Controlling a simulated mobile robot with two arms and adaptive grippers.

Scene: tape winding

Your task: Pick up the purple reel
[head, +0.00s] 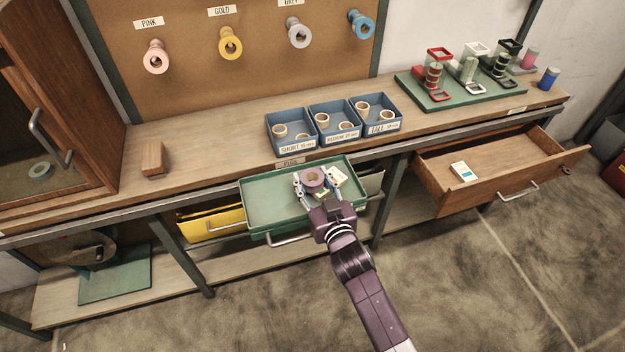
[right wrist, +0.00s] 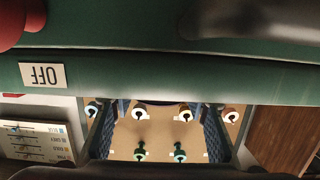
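The purple reel (head: 314,180), a mauve ring-shaped roll, is in the green tray-like drawer (head: 262,205) under the bench, in the head view. My right gripper (head: 315,184) reaches in from the front, with its fingers around the reel's sides. Whether the fingers touch or grip the reel is too small to tell. My left gripper is in neither view.
Blue bins (head: 289,131) of small rolls stand on the bench behind the drawer. A wooden drawer (head: 510,178) is open at right, with a small white box (head: 461,171) inside. A yellow drawer (head: 208,222) is at left. A wooden block (head: 153,158) lies on the bench.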

